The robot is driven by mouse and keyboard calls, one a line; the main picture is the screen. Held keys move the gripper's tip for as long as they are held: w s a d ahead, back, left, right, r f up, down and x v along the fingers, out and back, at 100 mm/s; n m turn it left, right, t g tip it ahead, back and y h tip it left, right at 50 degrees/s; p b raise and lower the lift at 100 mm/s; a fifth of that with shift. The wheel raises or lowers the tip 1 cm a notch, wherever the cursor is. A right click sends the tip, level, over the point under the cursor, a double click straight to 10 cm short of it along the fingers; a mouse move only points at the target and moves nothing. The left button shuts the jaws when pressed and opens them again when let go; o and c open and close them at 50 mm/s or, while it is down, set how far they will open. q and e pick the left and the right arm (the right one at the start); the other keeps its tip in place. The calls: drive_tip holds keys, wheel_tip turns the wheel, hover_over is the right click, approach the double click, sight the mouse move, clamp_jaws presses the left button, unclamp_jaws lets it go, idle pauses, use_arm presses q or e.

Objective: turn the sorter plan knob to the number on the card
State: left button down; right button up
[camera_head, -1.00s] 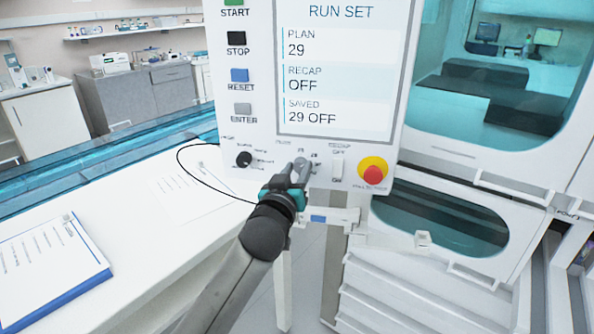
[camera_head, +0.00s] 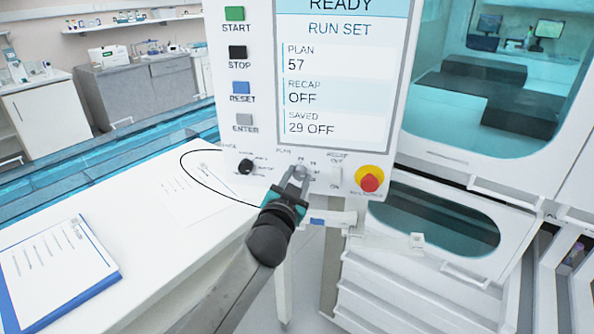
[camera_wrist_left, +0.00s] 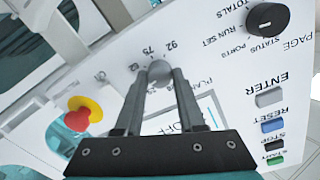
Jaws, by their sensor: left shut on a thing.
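The sorter panel (camera_head: 265,170) faces me. Its screen (camera_head: 342,75) reads READY, RUN SET, PLAN 57, RECAP OFF, SAVED 29 OFF. My left gripper (camera_head: 296,178) is at the plan knob below the screen. In the left wrist view its two fingers close on the round grey plan knob (camera_wrist_left: 159,71). Numbers such as 75 and 92 are printed around that knob; the fingers hide part of the dial. A paper card (camera_head: 200,180) lies on the white table, its text too small to read. My right gripper is not in view.
A black page knob (camera_head: 245,166) is left of the plan knob, and a red emergency button on yellow (camera_head: 370,180) is to the right. START, STOP, RESET and ENTER buttons line the panel's left side. A blue clipboard (camera_head: 62,300) lies on the table.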

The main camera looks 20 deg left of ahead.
use_arm(q)
drive_tip(key=m+p, duration=0.1)
drive_tip(key=m, duration=0.2)
drive_tip(key=shift+r+m+p, duration=0.1)
drive_tip(key=shift+m+p, duration=0.25)
drive_tip(key=shift+m, duration=0.05)
drive_tip(key=m+p, duration=0.1)
drive_tip(key=m, duration=0.1)
drive_tip(key=shift+m, duration=0.3)
drive_tip(key=m+p, duration=0.1)
drive_tip(key=m, duration=0.2)
drive_tip(key=shift+d+y, duration=0.1)
drive_tip(key=shift+y, duration=0.2)
drive_tip(key=m+p, duration=0.1)
drive_tip(key=m, duration=0.2)
drive_tip(key=shift+m, duration=0.4)
drive_tip(key=m+p, duration=0.2)
drive_tip(key=m, duration=0.5)
drive_tip(key=shift+y, duration=0.4)
drive_tip(key=m, duration=0.3)
drive_tip(key=shift+p, duration=0.4)
drive_tip(key=shift+f+m+p, duration=0.15)
drive_tip(key=shift+m+p, duration=0.1)
drive_tip(key=shift+m, duration=0.85)
drive_tip(key=shift+f+m+p, duration=0.1)
drive_tip(key=shift+m+p, duration=0.15)
drive_tip(key=shift+m, duration=0.85)
